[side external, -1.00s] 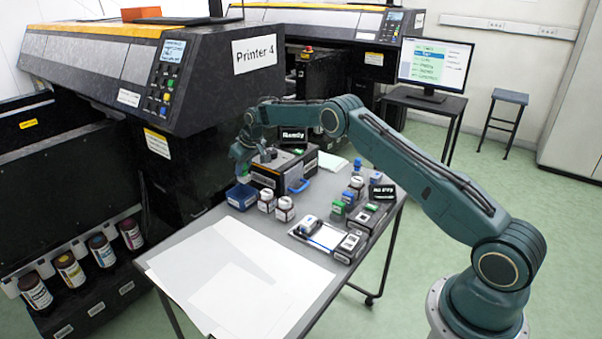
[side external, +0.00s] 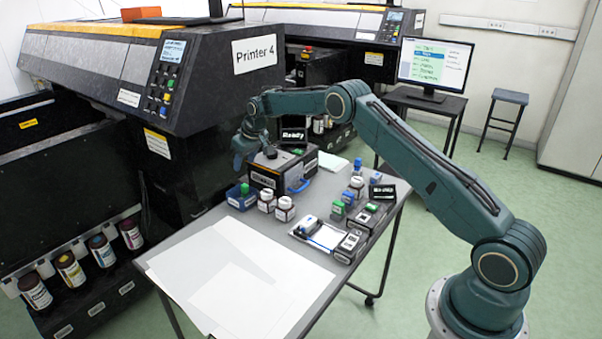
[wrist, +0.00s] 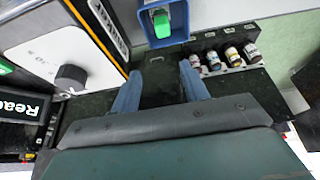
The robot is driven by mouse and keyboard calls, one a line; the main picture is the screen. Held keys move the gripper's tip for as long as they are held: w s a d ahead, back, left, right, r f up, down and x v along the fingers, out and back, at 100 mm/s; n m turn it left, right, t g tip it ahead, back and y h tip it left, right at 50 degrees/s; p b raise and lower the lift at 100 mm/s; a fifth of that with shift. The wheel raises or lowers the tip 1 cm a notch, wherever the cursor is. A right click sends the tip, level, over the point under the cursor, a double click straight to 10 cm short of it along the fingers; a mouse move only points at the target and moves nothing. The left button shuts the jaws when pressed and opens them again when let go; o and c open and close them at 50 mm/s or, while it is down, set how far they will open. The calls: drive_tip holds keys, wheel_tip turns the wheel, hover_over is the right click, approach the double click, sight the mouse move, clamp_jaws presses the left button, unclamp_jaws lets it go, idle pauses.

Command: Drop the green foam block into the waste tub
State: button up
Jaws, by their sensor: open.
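The green foam block (wrist: 161,21) lies inside the small blue waste tub (wrist: 122,36) in the wrist view. In the side external view the block (side external: 245,188) shows just at the top of the tub (side external: 238,202), at the table's far left edge. My gripper (side external: 239,164) is above the tub, clear of it and of the block. In the wrist view its two blue fingers (wrist: 162,76) are spread apart with nothing between them.
A dark box with a blue handle (side external: 283,172) and a "Ready" display stands right of the tub. White-capped bottles (side external: 276,204) stand in front of it. Printer 4 (side external: 215,75) rises close behind on the left. The table's front holds flat white sheets (side external: 240,275).

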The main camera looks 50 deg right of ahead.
drive_tip(key=v, duration=1)
drive_tip(key=shift+r, duration=0.25)
drive_tip(key=shift+s+r, duration=0.1)
drive_tip(key=shift+s, duration=0.1)
drive_tip(key=s+a+r, duration=0.5)
drive_tip(key=s+r, duration=0.3)
drive_tip(key=s, duration=0.2)
drive_tip(key=s+a+r, duration=0.5)
drive_tip(key=s+r, duration=0.4)
drive_tip(key=s, duration=0.2)
drive_tip(key=s+a+f, duration=0.2)
drive_tip(key=s, duration=1.1)
drive_tip(key=s+a+f+t, duration=0.1)
drive_tip(key=s+a+f, duration=0.1)
drive_tip(key=s, duration=1.2)
drive_tip(key=shift+a+f, duration=0.15)
drive_tip(key=shift+f, duration=0.4)
